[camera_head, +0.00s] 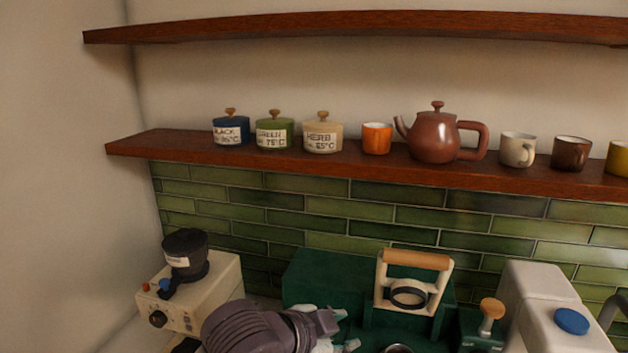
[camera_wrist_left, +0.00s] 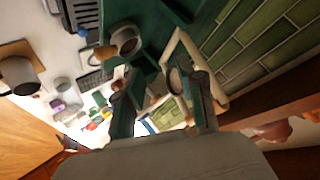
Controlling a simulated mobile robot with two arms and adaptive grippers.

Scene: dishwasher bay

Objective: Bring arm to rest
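My left arm (camera_head: 255,325) comes in low at the bottom of the head view, with its purple-grey wrist over the counter. My left gripper (camera_head: 345,330) points right, in front of the dark green machine (camera_head: 315,275) with a wooden-handled lever frame (camera_head: 413,262). In the left wrist view, the two fingers of the left gripper (camera_wrist_left: 165,112) stand apart with nothing held between them. The lever frame (camera_wrist_left: 183,48) also shows there, beyond the fingers. My right gripper is in neither view.
A cream grinder (camera_head: 215,290) stands at the left and a white appliance (camera_head: 545,310) at the right. The lower shelf (camera_head: 330,165) holds labelled canisters, cups and a brown teapot (camera_head: 436,137). Green tiles line the wall below it.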

